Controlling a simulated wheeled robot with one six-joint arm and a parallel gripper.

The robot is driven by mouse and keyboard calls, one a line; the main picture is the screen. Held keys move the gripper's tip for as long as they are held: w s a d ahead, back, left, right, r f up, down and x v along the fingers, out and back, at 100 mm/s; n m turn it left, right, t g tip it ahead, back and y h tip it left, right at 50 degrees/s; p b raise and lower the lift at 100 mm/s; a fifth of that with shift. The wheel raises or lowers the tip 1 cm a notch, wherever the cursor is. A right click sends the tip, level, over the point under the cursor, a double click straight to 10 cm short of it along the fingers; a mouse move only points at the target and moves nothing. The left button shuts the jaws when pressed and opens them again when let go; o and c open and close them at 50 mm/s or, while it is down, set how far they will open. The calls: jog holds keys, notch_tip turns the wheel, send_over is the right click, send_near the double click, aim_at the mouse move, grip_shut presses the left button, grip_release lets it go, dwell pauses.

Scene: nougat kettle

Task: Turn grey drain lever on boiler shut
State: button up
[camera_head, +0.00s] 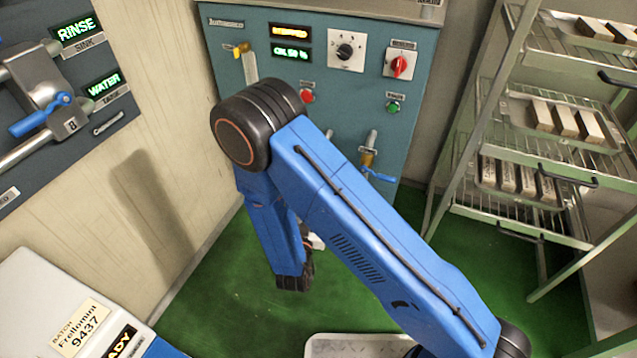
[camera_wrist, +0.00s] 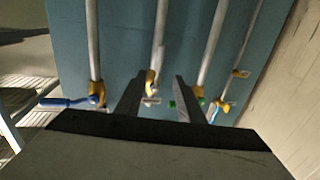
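The boiler (camera_head: 335,105) is a teal cabinet at the back of the head view, with several pipes on its front. My gripper (camera_wrist: 158,85) is open in the wrist view, its two dark fingers apart and pointing at the pipes. Between the fingers is a pipe with a yellow valve (camera_wrist: 152,78). A small greyish piece (camera_wrist: 151,101) shows beside that valve; I cannot tell whether it is the grey drain lever or a label. No contact is visible. In the head view my arm hides the gripper and the middle pipes.
A blue lever (camera_wrist: 68,102) is left of the fingers in the wrist view; it also shows in the head view (camera_head: 378,175). A green piece (camera_wrist: 200,100) sits right of them. A wire rack (camera_head: 520,160) stands right, a rinse panel (camera_head: 60,100) left, over green floor (camera_head: 225,290).

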jog(key=w, duration=0.3)
jog(key=w+d, duration=0.1)
jog(key=w, duration=0.7)
jog(key=shift+w+d, duration=0.1)
jog(key=shift+d, duration=0.3)
grip_shut()
